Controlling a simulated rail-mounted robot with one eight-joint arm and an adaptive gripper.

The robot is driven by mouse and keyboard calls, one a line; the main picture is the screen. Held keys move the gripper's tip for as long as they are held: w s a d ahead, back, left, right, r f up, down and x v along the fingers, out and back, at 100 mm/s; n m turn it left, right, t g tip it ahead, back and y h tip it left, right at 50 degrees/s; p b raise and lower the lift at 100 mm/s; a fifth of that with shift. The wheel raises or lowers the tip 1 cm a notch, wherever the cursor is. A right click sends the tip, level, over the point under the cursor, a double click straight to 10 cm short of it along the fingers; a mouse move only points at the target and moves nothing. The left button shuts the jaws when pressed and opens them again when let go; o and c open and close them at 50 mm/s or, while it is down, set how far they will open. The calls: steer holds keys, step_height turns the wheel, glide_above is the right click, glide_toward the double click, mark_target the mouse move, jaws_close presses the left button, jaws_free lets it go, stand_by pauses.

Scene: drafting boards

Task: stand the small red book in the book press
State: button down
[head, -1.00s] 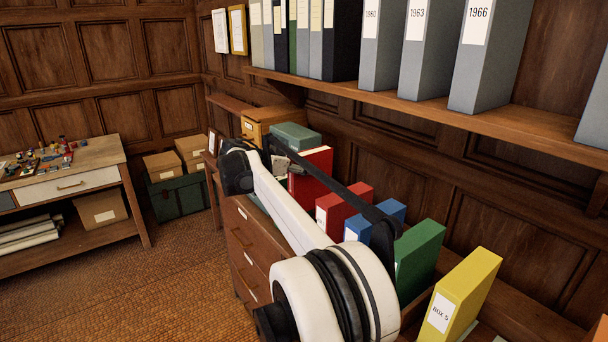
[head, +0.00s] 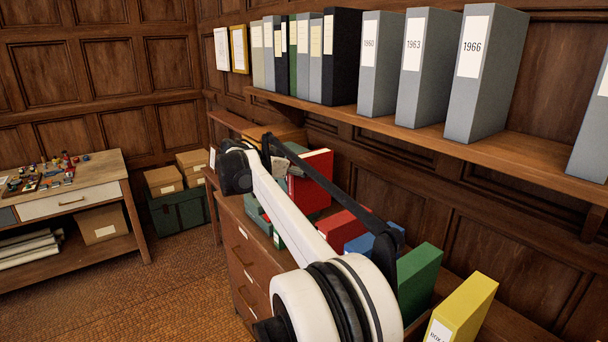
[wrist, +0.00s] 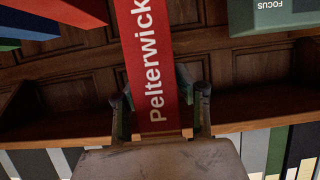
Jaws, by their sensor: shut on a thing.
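I cannot make out the book press for certain.
Red (head: 342,226), blue (head: 372,240), green (head: 418,278) and yellow (head: 462,314) box files stand in a row on the right. A shelf of grey binders (head: 486,75) runs above. Green items (head: 254,213) lie partly hidden left of my arm. A wooden cabinet (head: 250,258) is below.

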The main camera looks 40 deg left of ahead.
mark_target(314, 153)
steer(key=shift+r+p, duration=1.8)
steer(key=shift+r, duration=1.35)
steer(key=shift+w+d, duration=0.1)
